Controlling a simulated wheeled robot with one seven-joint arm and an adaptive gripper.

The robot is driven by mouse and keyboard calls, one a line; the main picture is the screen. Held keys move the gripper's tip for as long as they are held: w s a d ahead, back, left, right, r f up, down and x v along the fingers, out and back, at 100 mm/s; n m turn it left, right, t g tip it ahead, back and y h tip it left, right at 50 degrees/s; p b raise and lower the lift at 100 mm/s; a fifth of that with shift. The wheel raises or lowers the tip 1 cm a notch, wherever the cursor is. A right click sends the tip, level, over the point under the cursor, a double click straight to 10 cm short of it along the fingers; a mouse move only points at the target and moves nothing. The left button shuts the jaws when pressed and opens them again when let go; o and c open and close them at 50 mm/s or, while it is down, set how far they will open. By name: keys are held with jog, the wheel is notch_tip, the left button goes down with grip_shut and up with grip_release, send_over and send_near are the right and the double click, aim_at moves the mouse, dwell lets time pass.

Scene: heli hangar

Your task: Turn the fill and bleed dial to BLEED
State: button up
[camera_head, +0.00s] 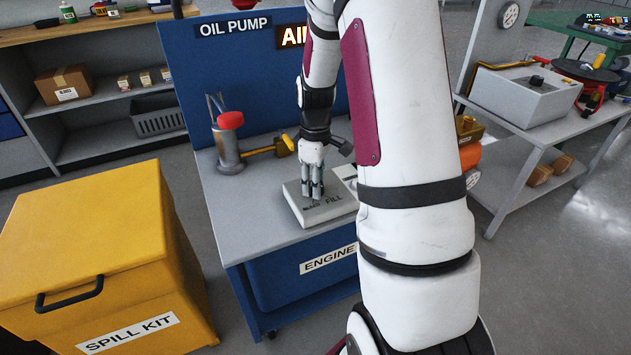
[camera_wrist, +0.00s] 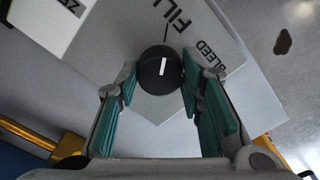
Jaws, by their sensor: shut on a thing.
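The fill and bleed dial (camera_wrist: 160,70) is a round black knob with a white pointer line, on a light grey box. In the wrist view the pointer stands nearly upright, towards the FILL mark (camera_wrist: 170,20); the BLEED mark (camera_wrist: 211,52) is to its right. My gripper (camera_wrist: 159,77) has its teal-padded fingers on either side of the knob and is shut on it. In the head view my gripper (camera_head: 313,190) reaches down onto the box (camera_head: 328,212), and the knob is hidden behind the fingers.
The box sits on a grey bench (camera_head: 245,215) with a blue back panel. An oil can with a red top (camera_head: 229,135) and a yellow-handled tool (camera_head: 268,150) are left of my gripper. A yellow spill kit bin (camera_head: 95,230) stands at the left front.

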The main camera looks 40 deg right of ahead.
jog(key=m+p, duration=0.2)
jog(key=m, duration=0.4)
jog(key=shift+m+p, duration=0.3)
jog(key=m+p, duration=0.1)
jog(key=m, duration=0.2)
jog(key=shift+m, duration=0.3)
jog(key=shift+m+p, duration=0.65)
jog(key=shift+m, duration=1.15)
jog(key=o, duration=1.2)
jog(key=shift+c, duration=0.2)
